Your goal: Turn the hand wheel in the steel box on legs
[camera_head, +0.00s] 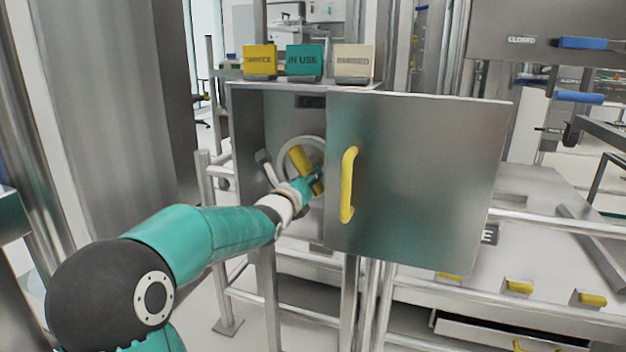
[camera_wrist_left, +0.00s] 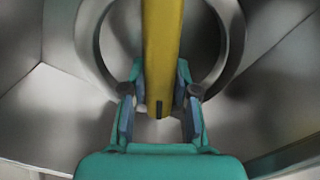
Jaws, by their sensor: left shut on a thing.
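The steel box (camera_head: 246,130) stands on legs with its front partly open. Inside it is the hand wheel (camera_head: 288,150), a pale grey ring with a yellow bar across it. The ring also shows in the left wrist view (camera_wrist_left: 92,45), with the yellow bar (camera_wrist_left: 162,50) running down from the top. My left gripper (camera_head: 314,180) reaches into the box from the left. In the left wrist view, its fingers (camera_wrist_left: 160,105) are on either side of the bar's lower end, shut on it. The right gripper is in neither view.
The box's steel door (camera_head: 430,180) stands open to the right, with a yellow handle (camera_head: 348,185), close to my left gripper. Yellow, teal and cream labelled blocks (camera_head: 305,60) sit on top of the box. Metal rails and a bench (camera_head: 545,215) lie to the right.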

